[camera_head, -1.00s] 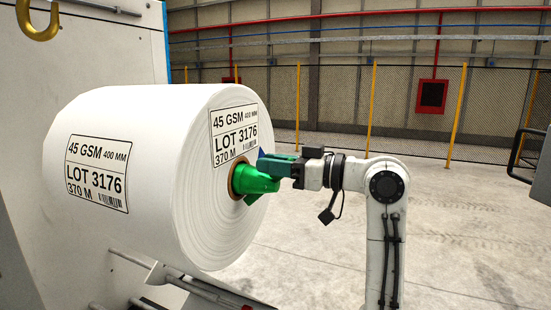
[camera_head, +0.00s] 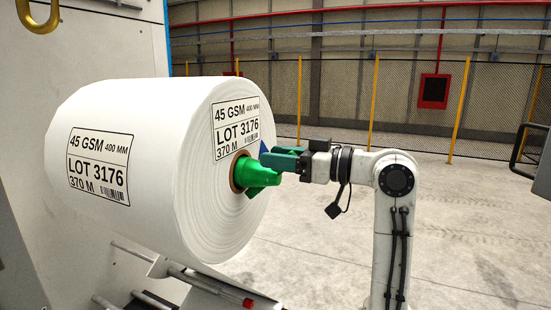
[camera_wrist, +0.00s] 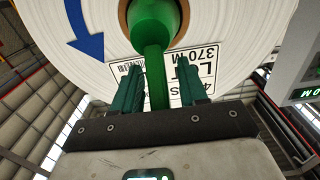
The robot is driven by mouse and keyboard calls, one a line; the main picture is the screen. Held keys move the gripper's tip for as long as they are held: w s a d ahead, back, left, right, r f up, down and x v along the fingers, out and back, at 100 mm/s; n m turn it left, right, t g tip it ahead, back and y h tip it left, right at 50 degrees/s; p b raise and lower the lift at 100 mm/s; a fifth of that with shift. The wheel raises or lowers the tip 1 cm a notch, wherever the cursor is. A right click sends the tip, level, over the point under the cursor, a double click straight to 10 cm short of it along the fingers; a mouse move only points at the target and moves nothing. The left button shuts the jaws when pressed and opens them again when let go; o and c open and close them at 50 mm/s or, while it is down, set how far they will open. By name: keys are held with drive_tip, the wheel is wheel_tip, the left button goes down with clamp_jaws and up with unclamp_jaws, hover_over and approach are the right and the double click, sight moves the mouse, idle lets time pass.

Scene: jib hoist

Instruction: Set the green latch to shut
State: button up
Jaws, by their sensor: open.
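The green latch (camera_head: 259,174) sticks out of the brown core at the centre of the white roll's end face. In the wrist view the green latch (camera_wrist: 156,62) shows as a round hub with a narrow bar reaching down between my fingers. My gripper (camera_head: 270,160) is at the latch, in front of the roll's end face. In the wrist view my gripper (camera_wrist: 160,78) is open, with one dark green finger on each side of the bar. I cannot tell whether either finger touches the bar.
The large white roll (camera_head: 120,200) carries LOT 3176 labels and fills the left. A blue curved arrow (camera_wrist: 86,30) is on its end face. A yellow hook (camera_head: 38,22) hangs at top left. Rails with a red end (camera_head: 246,302) lie below. Floor at right is clear.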

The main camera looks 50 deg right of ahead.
drive_tip(key=b+v, duration=0.2)
drive_tip(key=v, duration=0.7)
drive_tip(key=shift+s+d, duration=0.15)
drive_tip(key=shift+s, duration=0.2)
drive_tip(key=shift+f+n+b, duration=0.3)
drive_tip(key=shift+b, duration=0.2)
drive_tip(key=c, duration=0.3)
drive_tip(key=f+n+t+y+b, duration=0.1)
drive_tip(key=f+n+b, duration=0.1)
drive_tip(key=n, duration=0.1)
drive_tip(key=f+n+y+b, duration=0.1)
drive_tip(key=f+n+b, duration=0.1)
drive_tip(key=n, duration=0.1)
drive_tip(key=s+a+f+n+t+y+b, duration=0.1)
drive_tip(key=f+n+b, duration=0.1)
drive_tip(key=n+b, duration=0.1)
drive_tip(key=shift+a+t, duration=0.1)
drive_tip(key=shift+t, duration=0.2)
clamp_jaws()
drive_tip(key=s+d+f+n+t+b, duration=0.25)
drive_tip(key=f+n+t+b, duration=0.25)
drive_tip(key=f+n+b, duration=0.25)
drive_tip(key=s+r+p+x, duration=0.1)
drive_tip(key=p+x, duration=0.8)
drive_tip(key=x, duration=0.4)
drive_tip(key=shift+d+r+n+t, duration=0.2)
drive_tip(key=shift+r+n+t, duration=0.2)
drive_tip(key=shift+r+n, duration=0.1)
